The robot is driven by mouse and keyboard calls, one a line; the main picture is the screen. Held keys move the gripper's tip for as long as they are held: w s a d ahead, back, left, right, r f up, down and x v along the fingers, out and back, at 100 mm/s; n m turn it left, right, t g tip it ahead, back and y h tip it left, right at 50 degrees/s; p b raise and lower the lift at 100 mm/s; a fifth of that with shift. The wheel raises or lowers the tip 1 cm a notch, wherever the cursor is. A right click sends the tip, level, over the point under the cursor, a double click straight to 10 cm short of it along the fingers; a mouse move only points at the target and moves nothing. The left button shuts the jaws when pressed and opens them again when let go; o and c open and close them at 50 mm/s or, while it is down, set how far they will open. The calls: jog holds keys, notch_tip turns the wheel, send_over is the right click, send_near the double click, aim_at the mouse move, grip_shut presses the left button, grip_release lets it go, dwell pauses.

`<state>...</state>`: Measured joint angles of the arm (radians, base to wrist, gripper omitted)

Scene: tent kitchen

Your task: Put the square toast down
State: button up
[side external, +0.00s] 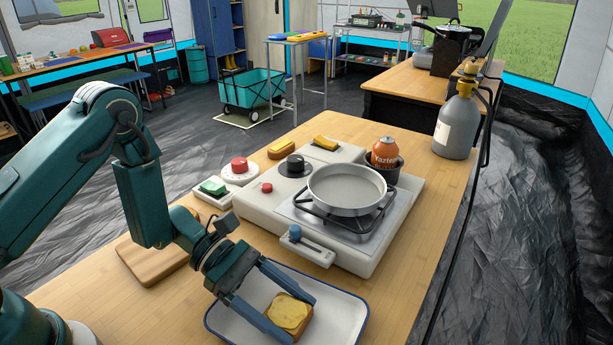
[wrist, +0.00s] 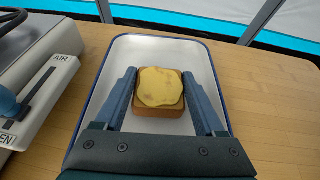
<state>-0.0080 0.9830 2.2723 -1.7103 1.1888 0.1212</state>
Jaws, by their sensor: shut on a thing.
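The square toast (side external: 289,313) is a brown slice with a yellow topping. It is at the white tray (side external: 338,312), which has a dark blue rim. My gripper (side external: 291,316) is shut on the toast, with one finger along each side. In the wrist view the toast (wrist: 159,92) sits between the fingertips of my gripper (wrist: 159,90), over the middle of the tray (wrist: 160,46). The toast looks level and at or very near the tray surface; I cannot tell whether it touches.
A stove with a round pan (side external: 346,190) stands behind the tray, its slider (side external: 307,243) facing it. A wooden board (side external: 150,262) lies left of my gripper. An orange can (side external: 386,152) and a grey bottle (side external: 457,122) stand farther back. The table right of the tray is clear.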

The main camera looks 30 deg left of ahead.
jog(key=o, duration=1.5)
jog(key=shift+f, duration=0.1)
jog(key=shift+c, duration=0.2)
